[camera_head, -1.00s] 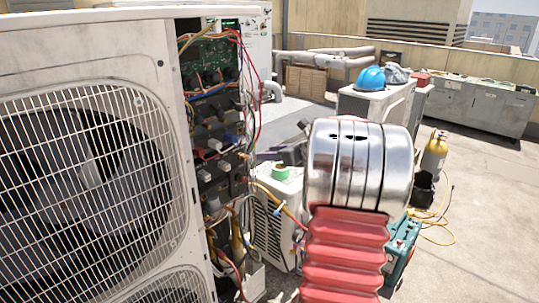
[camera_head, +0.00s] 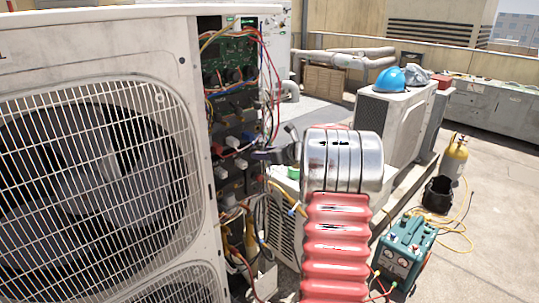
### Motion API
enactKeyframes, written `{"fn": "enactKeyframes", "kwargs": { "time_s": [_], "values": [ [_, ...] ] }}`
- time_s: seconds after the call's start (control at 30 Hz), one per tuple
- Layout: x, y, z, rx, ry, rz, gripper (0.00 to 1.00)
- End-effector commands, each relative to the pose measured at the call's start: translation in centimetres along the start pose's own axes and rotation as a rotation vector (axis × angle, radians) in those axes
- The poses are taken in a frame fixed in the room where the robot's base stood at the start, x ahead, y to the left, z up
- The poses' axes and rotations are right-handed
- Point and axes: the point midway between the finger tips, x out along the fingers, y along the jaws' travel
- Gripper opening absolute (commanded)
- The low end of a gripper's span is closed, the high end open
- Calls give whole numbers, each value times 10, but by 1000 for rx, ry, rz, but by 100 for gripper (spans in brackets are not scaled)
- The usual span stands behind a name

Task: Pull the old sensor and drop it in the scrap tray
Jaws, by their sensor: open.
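The open side of the large condenser (camera_head: 90,60) shows a green circuit board (camera_head: 228,65), dark modules with white connectors and many coloured wires. I cannot pick out the old sensor among these parts. My arm, with its red bellows and silver collar, reaches towards this opening. My gripper (camera_head: 262,155) is partly hidden behind the collar, its dark fingers close to the modules. It is open, and I see nothing held in it. I cannot make out a scrap tray for certain; a pale, box-like piece (camera_head: 262,282) sits low by the opening.
A small white unit (camera_head: 285,225) stands behind my arm. A teal machine (camera_head: 405,248) with gauges and hoses is at right, with a black bucket (camera_head: 438,193) and yellow cylinder (camera_head: 455,158) beyond. A blue helmet (camera_head: 388,80) lies on another condenser (camera_head: 385,125). Open roof floor lies far right.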

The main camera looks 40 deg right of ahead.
Motion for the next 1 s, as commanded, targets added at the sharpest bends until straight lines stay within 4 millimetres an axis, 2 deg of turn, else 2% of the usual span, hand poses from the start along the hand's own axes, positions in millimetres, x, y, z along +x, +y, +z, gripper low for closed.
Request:
{"fn": "enactKeyframes", "kwargs": {
  "time_s": [0.17,0.47,1.0],
  "values": [
    [11,0,0,0,0,0,41],
    [13,0,0,0,0,0,41],
    [13,1,0,-1,0,1,3]
  ]
}}
